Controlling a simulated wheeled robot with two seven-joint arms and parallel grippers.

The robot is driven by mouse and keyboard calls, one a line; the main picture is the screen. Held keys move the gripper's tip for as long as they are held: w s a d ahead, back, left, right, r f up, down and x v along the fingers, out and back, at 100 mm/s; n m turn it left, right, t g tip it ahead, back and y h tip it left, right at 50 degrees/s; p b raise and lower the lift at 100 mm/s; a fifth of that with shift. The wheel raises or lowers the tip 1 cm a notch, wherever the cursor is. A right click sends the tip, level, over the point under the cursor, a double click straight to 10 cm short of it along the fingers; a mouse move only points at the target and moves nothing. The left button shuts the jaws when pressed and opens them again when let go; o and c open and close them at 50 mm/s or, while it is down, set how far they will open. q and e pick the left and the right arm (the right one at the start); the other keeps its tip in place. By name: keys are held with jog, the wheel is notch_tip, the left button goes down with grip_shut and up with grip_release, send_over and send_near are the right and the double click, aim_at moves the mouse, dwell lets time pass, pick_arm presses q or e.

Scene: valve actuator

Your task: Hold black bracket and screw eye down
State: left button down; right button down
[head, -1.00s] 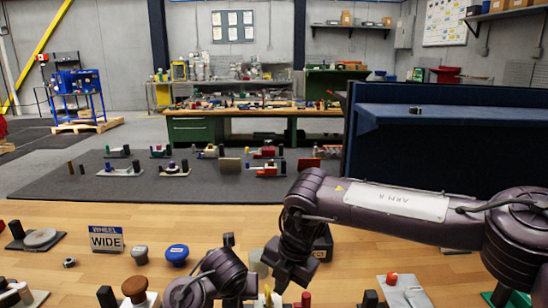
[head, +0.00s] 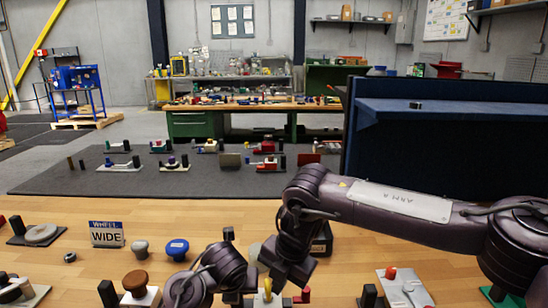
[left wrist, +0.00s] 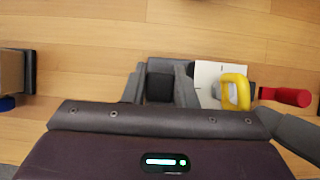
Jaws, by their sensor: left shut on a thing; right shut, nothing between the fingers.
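The black bracket (left wrist: 160,84) shows as a dark block in the left wrist view. My left gripper (left wrist: 160,75) is shut on it, one grey finger on each side. Beside it, a yellow screw eye (left wrist: 235,92) stands over a white plate (left wrist: 207,78), with a red handle (left wrist: 287,96) to the right. In the head view the yellow screw eye (head: 267,289) is partly hidden at the bottom edge, just left of my right gripper (head: 291,282). The right gripper is shut and empty; I cannot tell whether it touches the screw eye. The left gripper's fingers are hidden there by its arm.
A brown knob (head: 135,282), a blue knob (head: 177,249), a grey knob (head: 140,249) and a WIDE sign (head: 106,234) stand to the left on the wooden table. A plate with a red knob (head: 390,273) lies to the right.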

jog(key=shift+s+a, duration=0.2)
jog(key=shift+a, duration=0.15)
dwell(0.3)
jog(key=shift+s+d+r, duration=0.15)
jog(key=shift+s+d, duration=0.1)
jog(key=v, duration=0.3)
jog(key=a+v, duration=0.1)
jog(key=v, duration=0.1)
jog(key=shift+w+d+r, duration=0.15)
jog(key=shift+w+r, duration=0.15)
jog(key=shift+r, duration=0.15)
jog(key=shift+w+d+f+m+t+h, duration=0.1)
jog(key=shift+d+f+m+t+h, duration=0.05)
jog(key=shift+f+m, duration=0.85)
jog(key=shift+d+f+m+t+h, duration=0.1)
jog(key=shift+f+m+t+h, duration=0.1)
jog(key=shift+f+m, duration=0.8)
jog(key=shift+w+d+f+m+t+h, duration=0.1)
jog(key=shift+d+f+m+t+h, duration=0.05)
jog(key=shift+f+m, duration=0.9)
jog(key=shift+w+a, duration=0.3)
jog(key=shift+a, duration=0.2)
